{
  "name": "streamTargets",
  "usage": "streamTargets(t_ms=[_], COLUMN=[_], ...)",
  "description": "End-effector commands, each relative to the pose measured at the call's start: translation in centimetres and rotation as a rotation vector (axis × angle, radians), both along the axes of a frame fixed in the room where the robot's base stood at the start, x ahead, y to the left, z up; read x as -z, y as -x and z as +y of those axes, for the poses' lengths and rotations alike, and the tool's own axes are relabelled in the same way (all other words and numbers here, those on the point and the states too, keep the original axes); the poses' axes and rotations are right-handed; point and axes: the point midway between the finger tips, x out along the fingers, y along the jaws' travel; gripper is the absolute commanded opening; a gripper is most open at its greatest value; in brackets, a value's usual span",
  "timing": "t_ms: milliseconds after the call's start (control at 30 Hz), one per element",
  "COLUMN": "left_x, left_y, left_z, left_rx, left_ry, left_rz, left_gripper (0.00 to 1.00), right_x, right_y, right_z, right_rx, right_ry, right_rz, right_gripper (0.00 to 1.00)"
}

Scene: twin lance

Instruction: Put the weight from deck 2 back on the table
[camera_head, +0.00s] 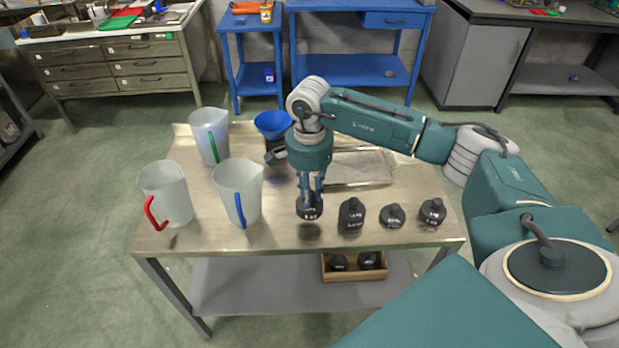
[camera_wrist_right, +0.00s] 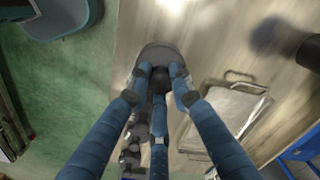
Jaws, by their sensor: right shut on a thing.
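My right gripper (camera_head: 310,190) reaches down over the front middle of the metal table (camera_head: 285,238). It is shut on a dark round weight (camera_head: 309,210), which is upright and very close to the tabletop. I cannot tell whether its base touches. In the right wrist view the fingers (camera_wrist_right: 160,85) close around the neck of this weight (camera_wrist_right: 156,54). To its right stand a taller dark weight (camera_head: 351,215), a low one (camera_head: 391,217) and another (camera_head: 432,212), in a row. My left gripper is not in view.
Three pitchers, with red (camera_head: 167,190), blue (camera_head: 239,190) and green (camera_head: 209,137) handles, stand at the left. A blue funnel (camera_head: 272,124) and a metal tray (camera_head: 358,168) are behind. A wooden box (camera_head: 352,274) with dark weights sits on the lower shelf.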

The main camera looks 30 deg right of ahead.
Motion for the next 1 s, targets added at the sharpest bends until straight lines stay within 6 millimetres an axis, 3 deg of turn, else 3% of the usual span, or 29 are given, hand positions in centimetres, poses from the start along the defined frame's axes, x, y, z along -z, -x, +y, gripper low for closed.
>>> streamTargets(t_ms=[167,500,867,900,967,1000], left_x=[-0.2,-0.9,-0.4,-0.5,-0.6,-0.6], left_y=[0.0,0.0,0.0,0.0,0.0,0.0], left_z=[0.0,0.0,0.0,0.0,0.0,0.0], left_rx=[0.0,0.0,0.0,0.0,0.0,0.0], left_ry=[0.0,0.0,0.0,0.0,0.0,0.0], left_rz=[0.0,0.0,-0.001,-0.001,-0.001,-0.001], left_gripper=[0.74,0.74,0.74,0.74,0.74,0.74], right_x=[0.6,4.4,4.8,4.9,4.9,4.9], right_y=[-0.1,-0.1,-0.1,0.0,0.0,0.0], right_z=[0.1,0.0,0.0,0.0,0.0,0.0], right_rx=[0.001,0.0,0.0,0.0,0.0,0.0], right_ry=[-0.002,-0.001,-0.001,0.0,0.0,0.0], right_rz=[-0.004,-0.003,-0.005,0.0,0.0,0.0], right_gripper=[0.0,0.0,0.0,0.27,0.38,0.4])
